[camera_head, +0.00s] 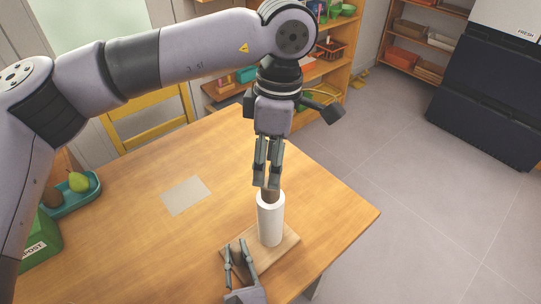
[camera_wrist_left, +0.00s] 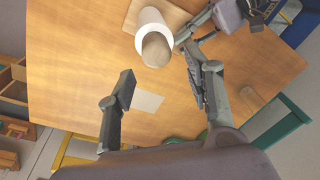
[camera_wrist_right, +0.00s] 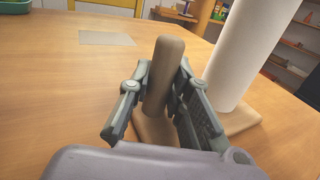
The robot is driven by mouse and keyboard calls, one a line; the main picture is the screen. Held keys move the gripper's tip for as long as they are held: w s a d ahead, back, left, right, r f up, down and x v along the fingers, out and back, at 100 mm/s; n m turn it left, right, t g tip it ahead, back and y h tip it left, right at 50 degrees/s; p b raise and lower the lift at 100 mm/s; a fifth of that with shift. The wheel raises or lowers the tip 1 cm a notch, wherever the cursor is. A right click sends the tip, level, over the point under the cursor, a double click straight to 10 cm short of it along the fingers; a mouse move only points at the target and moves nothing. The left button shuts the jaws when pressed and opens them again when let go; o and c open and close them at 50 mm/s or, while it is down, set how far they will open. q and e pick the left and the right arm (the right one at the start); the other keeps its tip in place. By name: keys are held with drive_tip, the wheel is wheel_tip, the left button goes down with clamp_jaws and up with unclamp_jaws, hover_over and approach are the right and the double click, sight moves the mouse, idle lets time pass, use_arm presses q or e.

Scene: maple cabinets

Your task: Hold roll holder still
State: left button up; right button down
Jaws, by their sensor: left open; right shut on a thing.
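The roll holder has a flat wooden base (camera_head: 285,248) on the table, a white paper roll (camera_head: 271,222) standing upright on it, and a brown post end (camera_head: 270,196) above the roll. In the right wrist view a shorter wooden post (camera_wrist_right: 166,70) rises beside the white roll (camera_wrist_right: 245,50). My right gripper (camera_head: 236,246) is low at the base's near edge, shut on this short post, with a finger on each side. My left gripper (camera_head: 266,185) is open, pointing down over the roll's top. In the left wrist view the roll (camera_wrist_left: 146,22) lies beyond its spread fingers.
A pale sheet (camera_head: 186,195) lies flat on the wooden table (camera_head: 150,250). A teal tray (camera_head: 85,200) with a pear and a green box (camera_head: 40,245) stand at the left. A yellow chair (camera_head: 150,130) is behind the table. Shelves and open floor lie beyond.

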use_arm(q)
drive_tip(key=n, duration=0.4)
drive_tip(key=shift+r+h, duration=0.2)
drive_tip(key=shift+h, duration=0.1)
drive_tip(key=n, duration=0.5)
drive_tip(key=shift+s+r+n+t, duration=0.1)
drive_tip(key=shift+r+n+t, duration=0.15)
drive_tip(key=shift+n+t, duration=0.15)
wheel_tip(320, 180, down, 8)
drive_tip(key=shift+f, duration=0.1)
drive_tip(key=shift+c, duration=0.3)
clamp_jaws()
